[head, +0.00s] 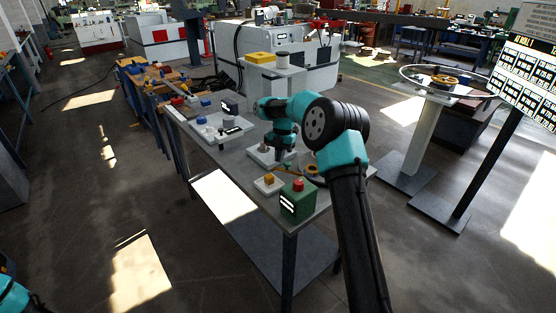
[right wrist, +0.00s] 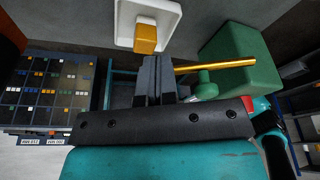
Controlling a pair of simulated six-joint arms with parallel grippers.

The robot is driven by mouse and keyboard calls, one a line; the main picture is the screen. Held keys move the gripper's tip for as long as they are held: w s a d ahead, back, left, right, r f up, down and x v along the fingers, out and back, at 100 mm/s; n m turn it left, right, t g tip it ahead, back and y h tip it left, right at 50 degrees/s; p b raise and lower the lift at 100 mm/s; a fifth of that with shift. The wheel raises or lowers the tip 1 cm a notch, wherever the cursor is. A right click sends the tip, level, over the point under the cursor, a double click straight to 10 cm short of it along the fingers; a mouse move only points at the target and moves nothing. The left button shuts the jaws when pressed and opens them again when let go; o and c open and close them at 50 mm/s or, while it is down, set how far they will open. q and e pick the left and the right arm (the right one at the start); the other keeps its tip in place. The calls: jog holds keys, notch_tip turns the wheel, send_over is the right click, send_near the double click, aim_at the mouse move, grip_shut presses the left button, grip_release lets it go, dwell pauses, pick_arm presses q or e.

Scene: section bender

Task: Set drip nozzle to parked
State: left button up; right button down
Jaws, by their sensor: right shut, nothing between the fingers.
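A thin brass-coloured tube, which looks like the drip nozzle (right wrist: 222,66), shows in the right wrist view. It runs right from beside my fingers and passes in front of a green box (right wrist: 240,52). I cannot tell whether the fingers touch it. My right gripper (right wrist: 155,68) is shut with nothing between its fingers. In the head view my right gripper (head: 281,156) points down over the grey bench, behind the green box, and its fingertips are hard to make out. My left gripper is out of view; only a bit of my left arm shows at the lower left corner.
A white plate with an orange block (head: 269,180) lies near the bench's front, beside the green box with a red button (head: 298,196). A white tray (head: 222,130) with small parts is farther left. A stand with a ring (head: 440,85) is to the right.

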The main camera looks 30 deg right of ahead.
jog(key=shift+s+a+f, duration=0.15)
jog(key=shift+s+a, duration=0.3)
jog(key=shift+a, duration=0.15)
